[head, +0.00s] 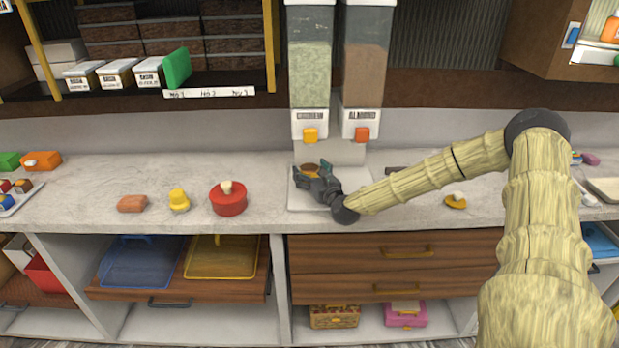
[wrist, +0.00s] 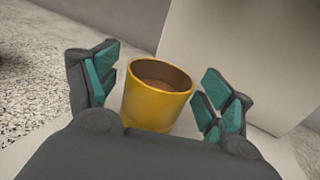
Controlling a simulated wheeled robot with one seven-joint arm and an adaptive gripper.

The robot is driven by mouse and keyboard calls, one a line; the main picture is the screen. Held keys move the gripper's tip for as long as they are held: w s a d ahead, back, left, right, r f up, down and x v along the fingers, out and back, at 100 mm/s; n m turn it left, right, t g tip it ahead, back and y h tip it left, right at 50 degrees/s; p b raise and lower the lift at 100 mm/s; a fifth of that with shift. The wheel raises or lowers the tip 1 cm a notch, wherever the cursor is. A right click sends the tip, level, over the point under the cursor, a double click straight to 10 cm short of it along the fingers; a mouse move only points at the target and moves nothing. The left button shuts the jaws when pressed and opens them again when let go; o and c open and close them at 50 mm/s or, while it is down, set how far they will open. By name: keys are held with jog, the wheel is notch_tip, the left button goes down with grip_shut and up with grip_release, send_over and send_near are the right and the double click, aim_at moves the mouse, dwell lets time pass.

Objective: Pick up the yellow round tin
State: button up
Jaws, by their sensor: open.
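The yellow round tin (wrist: 158,108) stands upright between the fingers of my gripper (wrist: 161,72) in the wrist view. Its top is open and brown shows inside. A finger with teal pads is on each side of it, and a gap shows on both sides. In the head view, my gripper (head: 312,175) is low over the white tray (head: 300,202) under the dispensers. The tin (head: 309,169) shows there only as a small brown and yellow patch, partly hidden by the fingers.
Two dispensers (head: 311,70) hang just above and behind my gripper. Left on the counter are a red pot (head: 228,201), a yellow object (head: 179,201) and a brown block (head: 132,203). A yellow lid-like piece (head: 455,203) lies right, below my arm. The counter between red pot and tray is clear.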

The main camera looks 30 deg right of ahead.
jog(key=c, duration=1.2)
